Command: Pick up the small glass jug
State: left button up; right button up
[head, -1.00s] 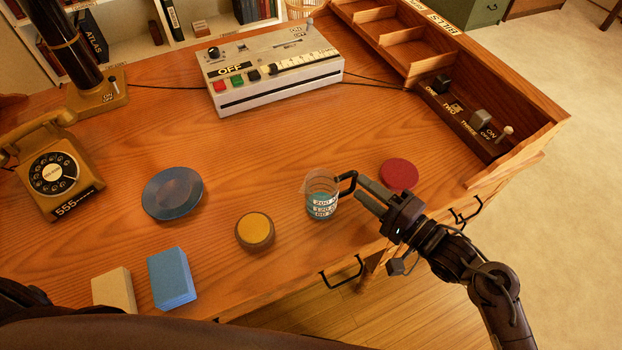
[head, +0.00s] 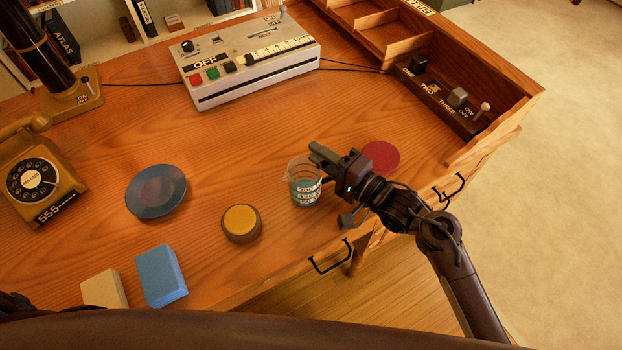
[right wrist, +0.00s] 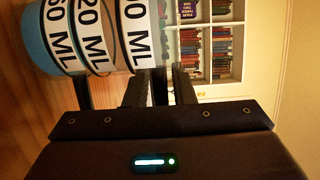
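The small glass jug (head: 305,190) stands upright on the desk near its front edge, with teal liquid low inside and white volume bands. My right gripper (head: 320,154) is at its right side, where the black handle was seen; the fingers now cover the handle in the head view. In the right wrist view the jug (right wrist: 85,35) fills the upper left, close to the fingers (right wrist: 162,88), with a dark bar between them that looks like the handle. Whether the fingers press on it I cannot tell. My left gripper does not show.
A red disc (head: 381,157) lies just behind my right wrist. A yellow-topped round pot (head: 241,222) and a blue plate (head: 156,190) are left of the jug. A switch console (head: 250,65) and a compartment tray (head: 388,48) stand behind. Bare desk lies between.

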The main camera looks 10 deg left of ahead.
grip_shut()
jog(key=shift+r, duration=0.15)
notch_tip(320, 180, up, 20)
jog(key=p, duration=0.2)
dwell(0.3)
